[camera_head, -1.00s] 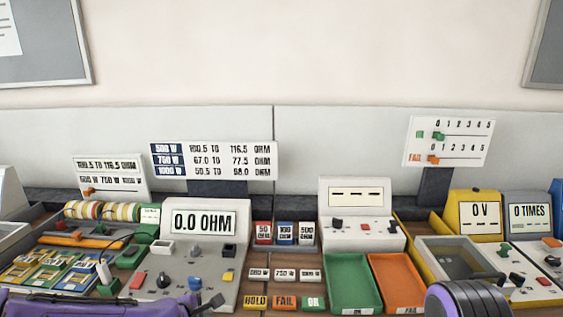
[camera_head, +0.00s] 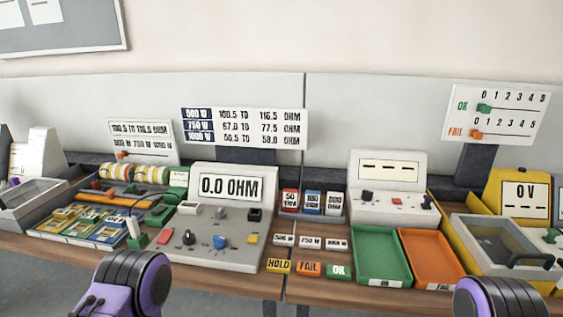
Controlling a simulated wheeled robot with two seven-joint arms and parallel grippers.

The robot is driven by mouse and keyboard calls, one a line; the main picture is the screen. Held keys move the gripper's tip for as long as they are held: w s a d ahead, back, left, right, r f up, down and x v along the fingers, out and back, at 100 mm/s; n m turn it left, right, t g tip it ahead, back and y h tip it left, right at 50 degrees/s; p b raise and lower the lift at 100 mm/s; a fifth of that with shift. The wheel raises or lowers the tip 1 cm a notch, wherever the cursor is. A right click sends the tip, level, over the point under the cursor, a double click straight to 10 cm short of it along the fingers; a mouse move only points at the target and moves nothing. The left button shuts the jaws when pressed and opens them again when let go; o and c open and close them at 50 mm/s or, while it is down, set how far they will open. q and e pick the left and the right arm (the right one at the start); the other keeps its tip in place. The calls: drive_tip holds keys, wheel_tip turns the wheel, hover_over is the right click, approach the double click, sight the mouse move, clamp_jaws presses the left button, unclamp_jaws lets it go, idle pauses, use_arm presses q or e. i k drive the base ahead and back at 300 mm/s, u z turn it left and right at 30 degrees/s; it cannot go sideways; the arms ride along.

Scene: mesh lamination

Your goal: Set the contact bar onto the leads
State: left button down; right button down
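An orange bar (camera_head: 104,201) lies in the shallow tray at the left of the bench; I cannot tell for sure whether it is the contact bar. In front of it lie several flat pieces with yellow, green and blue parts (camera_head: 82,225); their leads are too small to make out. A white upright piece (camera_head: 134,228) with a dark cable stands at their right. The meter (camera_head: 228,187) beside the tray reads 0.0 OHM. Purple and black parts of my arms show at the bottom left and bottom right; neither gripper's fingertips are in view.
Striped rolls (camera_head: 150,174) stand behind the orange bar. A green tray (camera_head: 380,257) and an orange tray (camera_head: 431,258) lie right of the meter, with HOLD, FAIL and OK tags nearby. A lidded yellow station (camera_head: 500,243) is at the right.

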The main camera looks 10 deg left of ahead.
sight(111, 199)
drive_tip(key=u, duration=0.85)
drive_tip(key=k, duration=1.3)
drive_tip(key=u, duration=0.2)
drive_tip(key=i, duration=0.6)
drive_tip(key=u, duration=0.8)
drive_tip(key=i, duration=1)
drive_tip(key=z, duration=0.3)
